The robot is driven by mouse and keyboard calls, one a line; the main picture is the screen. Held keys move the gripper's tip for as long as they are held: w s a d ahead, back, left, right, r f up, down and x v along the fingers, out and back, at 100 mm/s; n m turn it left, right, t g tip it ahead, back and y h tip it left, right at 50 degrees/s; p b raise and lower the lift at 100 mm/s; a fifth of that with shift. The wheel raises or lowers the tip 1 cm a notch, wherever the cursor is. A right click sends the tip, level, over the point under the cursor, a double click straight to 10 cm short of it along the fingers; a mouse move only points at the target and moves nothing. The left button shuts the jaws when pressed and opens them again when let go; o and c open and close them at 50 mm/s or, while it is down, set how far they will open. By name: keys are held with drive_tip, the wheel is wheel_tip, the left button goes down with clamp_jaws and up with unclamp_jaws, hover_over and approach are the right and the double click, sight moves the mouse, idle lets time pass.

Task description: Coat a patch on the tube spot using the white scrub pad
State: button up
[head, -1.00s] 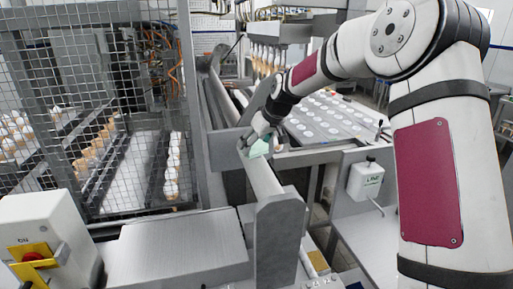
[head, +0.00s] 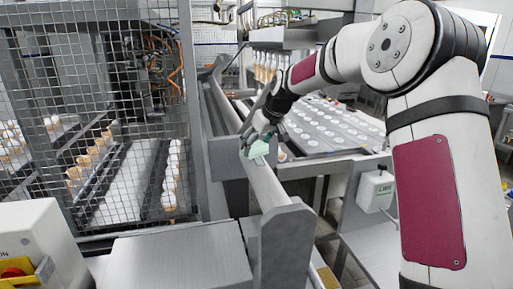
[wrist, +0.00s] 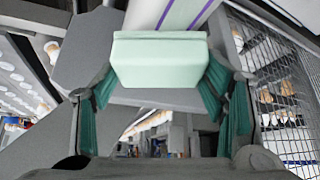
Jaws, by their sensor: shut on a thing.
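My gripper (head: 256,138) is shut on the scrub pad (wrist: 160,62), a pale mint-white block. In the wrist view the pad sits between the dark green finger pads. In the head view the pad (head: 259,149) shows at the fingertips, at the upper part of the tube (head: 267,186). The tube is a long pale bar sloping toward me. In the wrist view the tube (wrist: 170,12) runs behind the pad and carries purple lines. A small greyish mark (head: 261,161) shows just below the pad. Whether the pad touches the tube I cannot tell.
A grey end bracket (head: 286,245) stands at the tube's near end. A wire mesh guard (head: 95,110) is at the left. A tray table with white round pieces (head: 330,125) lies to the right. A small white box (head: 376,191) is mounted below it.

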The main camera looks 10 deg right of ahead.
sight(256, 152)
drive_tip(key=shift+s, duration=0.1)
drive_tip(key=shift+s+r+p, duration=0.1)
drive_tip(key=shift+s+p, duration=1.35)
drive_tip(key=shift+s, duration=0.2)
drive_tip(key=shift+s+f+p, duration=0.2)
drive_tip(key=shift+s+p, duration=1.45)
drive_tip(key=shift+s, duration=0.5)
drive_tip(key=shift+r, duration=0.1)
drive_tip(key=shift+w+r, duration=0.1)
drive_tip(key=shift+r, duration=2.85)
wheel_tip(256, 152, up, 3)
